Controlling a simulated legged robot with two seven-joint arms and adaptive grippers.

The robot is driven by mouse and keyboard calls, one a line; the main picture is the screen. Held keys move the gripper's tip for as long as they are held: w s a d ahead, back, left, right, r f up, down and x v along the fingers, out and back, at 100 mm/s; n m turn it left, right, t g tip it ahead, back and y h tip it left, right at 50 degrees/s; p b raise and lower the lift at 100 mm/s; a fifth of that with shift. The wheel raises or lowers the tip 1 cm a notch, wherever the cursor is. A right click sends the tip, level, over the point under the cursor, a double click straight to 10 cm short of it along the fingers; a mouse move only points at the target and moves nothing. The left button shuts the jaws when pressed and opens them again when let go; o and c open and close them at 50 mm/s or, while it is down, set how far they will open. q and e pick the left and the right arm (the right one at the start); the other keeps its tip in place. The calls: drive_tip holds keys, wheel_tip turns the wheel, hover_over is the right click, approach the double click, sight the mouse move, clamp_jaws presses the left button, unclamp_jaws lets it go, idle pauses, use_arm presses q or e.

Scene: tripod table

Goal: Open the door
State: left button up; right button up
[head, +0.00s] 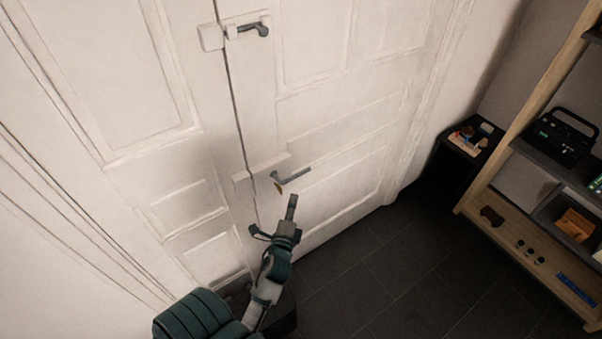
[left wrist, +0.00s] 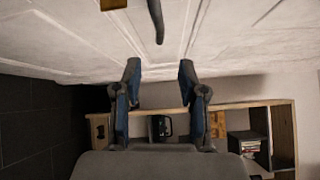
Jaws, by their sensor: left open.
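The white panelled door (head: 335,130) fills the upper part of the head view. A thin dark seam separates its two leaves, and no wide gap shows. A grey lever handle (head: 290,178) sits low on the right leaf beside the seam. It also shows at the top of the left wrist view as a dark curved lever (left wrist: 156,22). A small brass-coloured piece (head: 278,188) is just under the handle. My left gripper (head: 276,216) is open and empty, just below the handle and apart from it. In the left wrist view its spread fingers (left wrist: 159,72) point toward the door, with the lever beyond them.
A second lever with a white latch block (head: 211,37) is higher on the door. A wooden shelf unit (head: 480,201) with a dark radio (head: 562,135) stands at the right. A small dark stand (head: 458,166) is beside it.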

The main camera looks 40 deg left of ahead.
sight(300, 174)
use_arm(q)
drive_tip(key=x, duration=1.3)
drive_tip(key=shift+w+a+f, duration=0.1)
drive_tip(key=shift+w+f, duration=0.1)
clamp_jaws()
